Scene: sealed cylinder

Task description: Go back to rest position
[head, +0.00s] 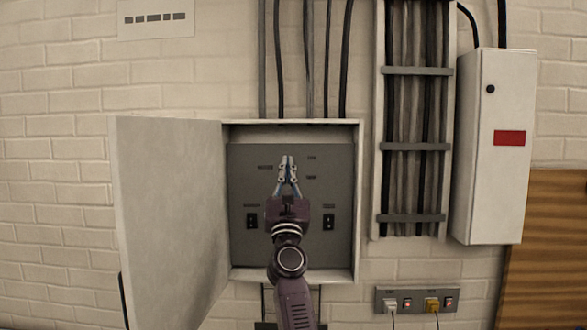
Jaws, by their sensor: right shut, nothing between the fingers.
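My right gripper (287,160) is in front of an open wall cabinet (359,200), pointing up. Its fingers are together and hold nothing. My right arm comes up from the bottom middle of the head view and hides part of the cabinet's grey panel (245,180). I cannot tell whether the gripper touches the panel. My left gripper is not in the head view.
The cabinet's door (170,220) stands open to the left. Cables (345,60) run up from the cabinet. A cable rack (413,146), a white box (492,140) and a socket strip with plugs (417,301) are on the wall at right. A wooden surface (550,250) is at far right.

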